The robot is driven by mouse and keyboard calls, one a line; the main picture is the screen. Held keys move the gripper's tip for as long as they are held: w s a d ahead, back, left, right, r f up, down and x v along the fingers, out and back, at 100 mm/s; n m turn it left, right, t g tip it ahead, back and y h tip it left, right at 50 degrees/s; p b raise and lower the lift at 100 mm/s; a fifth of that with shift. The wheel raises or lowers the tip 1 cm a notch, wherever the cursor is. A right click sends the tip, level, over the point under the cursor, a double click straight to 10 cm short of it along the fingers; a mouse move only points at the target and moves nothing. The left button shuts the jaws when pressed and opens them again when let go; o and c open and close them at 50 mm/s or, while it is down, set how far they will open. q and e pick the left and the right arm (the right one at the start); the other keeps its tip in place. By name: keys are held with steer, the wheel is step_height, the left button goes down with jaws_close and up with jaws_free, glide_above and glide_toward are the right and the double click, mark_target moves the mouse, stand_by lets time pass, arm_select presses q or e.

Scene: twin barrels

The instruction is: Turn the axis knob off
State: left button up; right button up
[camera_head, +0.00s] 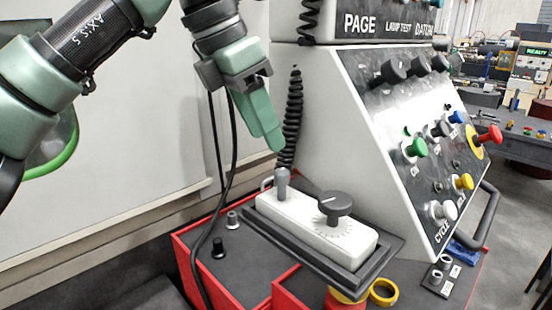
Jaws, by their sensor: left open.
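The task names an axis knob. A handheld control box (312,228) in pale grey lies in a dark tray on the red cabinet. It carries a large dark round knob (335,205) with scale marks around it. A smaller grey knob or lever (282,183) stands at the box's far left end. I cannot read which is labelled axis. My left gripper (276,143) points down just above the smaller knob, apart from it and empty. It is open, though its fingers overlap in this view. My right gripper does not show.
A sloped control panel (400,130) with coloured buttons and dark knobs rises behind and right of the box. A black coiled cable (291,115) hangs behind the gripper. The red cabinet (190,262) is below. A yellow ring (383,292) sits at the front.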

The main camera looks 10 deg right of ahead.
mark_target(282, 171)
arm_select(q)
steer(key=p+x, duration=0.1)
steer(key=x, duration=0.6)
steer(key=shift+f, duration=0.3)
jaws_close()
